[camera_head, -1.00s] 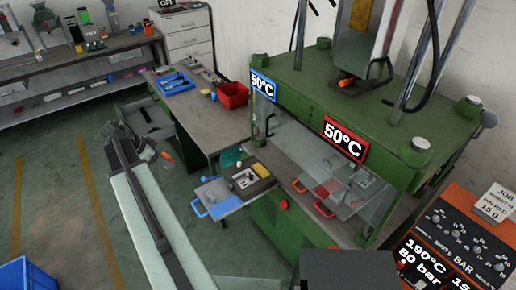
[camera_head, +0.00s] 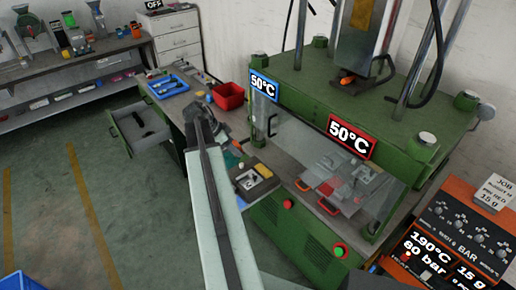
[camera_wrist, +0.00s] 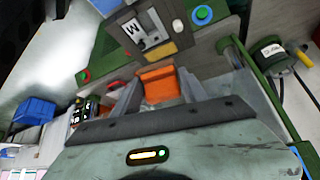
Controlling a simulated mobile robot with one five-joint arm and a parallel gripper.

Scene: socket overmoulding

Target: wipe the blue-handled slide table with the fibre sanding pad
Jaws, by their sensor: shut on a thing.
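My gripper (camera_wrist: 150,92) is shut on an orange block that looks like the fibre sanding pad (camera_wrist: 160,82). In the head view my gripper (camera_head: 232,148) is left of the press, above and behind the blue-handled slide table (camera_head: 241,202). My arm hides most of that table and its handle; a bit of blue shows beside the arm. A grey mould block (camera_head: 254,181) with a pale yellow piece stands there, and it also shows in the wrist view (camera_wrist: 138,32), beyond the pad. The pad appears apart from the table, though the arm hides the gap.
The green press (camera_head: 385,120) with a clear guard stands on the right. Red handles (camera_head: 328,206) are under the guard. A red bin (camera_head: 228,96) and a blue tray (camera_head: 170,86) are on the bench behind. An open drawer (camera_head: 140,132) juts out left. The orange control box (camera_head: 450,235) is at right.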

